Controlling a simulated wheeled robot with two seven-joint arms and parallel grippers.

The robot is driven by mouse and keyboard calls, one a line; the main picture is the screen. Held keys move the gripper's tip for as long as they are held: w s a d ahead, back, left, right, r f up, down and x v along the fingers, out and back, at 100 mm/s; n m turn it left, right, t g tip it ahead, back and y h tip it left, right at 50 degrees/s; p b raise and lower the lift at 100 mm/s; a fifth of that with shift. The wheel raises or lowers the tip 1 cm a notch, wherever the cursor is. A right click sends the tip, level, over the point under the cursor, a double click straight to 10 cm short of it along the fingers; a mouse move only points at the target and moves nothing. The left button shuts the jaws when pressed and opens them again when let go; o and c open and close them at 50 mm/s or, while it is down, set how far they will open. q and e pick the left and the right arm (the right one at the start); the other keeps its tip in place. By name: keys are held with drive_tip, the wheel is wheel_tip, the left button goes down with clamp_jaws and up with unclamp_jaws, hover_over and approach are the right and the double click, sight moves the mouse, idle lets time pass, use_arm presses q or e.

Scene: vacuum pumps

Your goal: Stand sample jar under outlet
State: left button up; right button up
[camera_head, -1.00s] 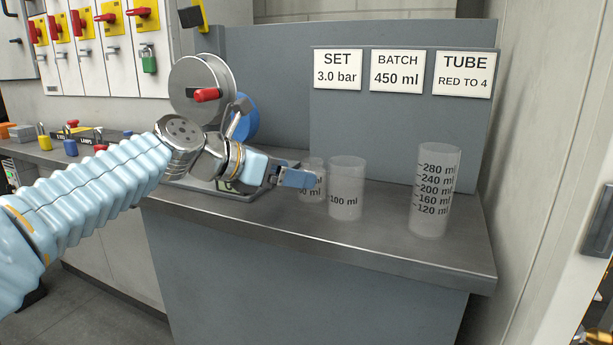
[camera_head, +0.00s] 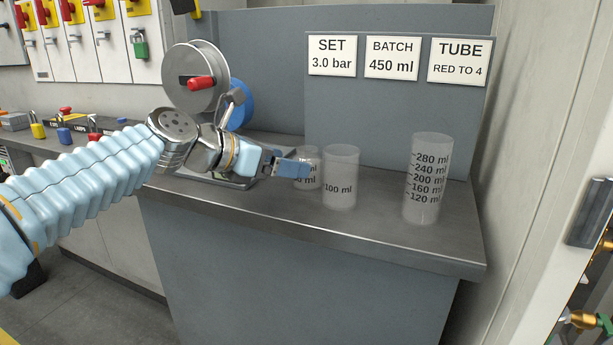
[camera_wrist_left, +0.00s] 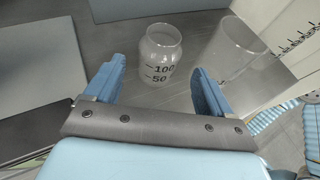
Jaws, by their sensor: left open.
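The small clear sample jar (camera_head: 313,179), marked 50 and 100, stands upright on the metal counter (camera_head: 390,238). In the head view my left gripper (camera_head: 297,169) partly hides it. In the left wrist view the jar (camera_wrist_left: 160,45) lies ahead of the open fingers, centred between their line but beyond the tips. The left gripper (camera_wrist_left: 158,68) is empty and low over the counter. Behind my arm stands a pump unit with a steel disc (camera_head: 193,78), red handle and blue wheel; its outlet cannot be made out. My right gripper is not in view.
A clear 100 ml beaker (camera_head: 341,177) stands close to the jar's right; it also shows in the wrist view (camera_wrist_left: 232,50). A tall graduated cylinder (camera_head: 428,180) stands farther right. Sign cards (camera_head: 391,58) hang behind. The counter between beaker and cylinder is clear.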

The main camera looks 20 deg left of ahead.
use_arm(q)
drive_tip(key=shift+r+x, duration=0.2)
drive_tip(key=shift+x, duration=2.65)
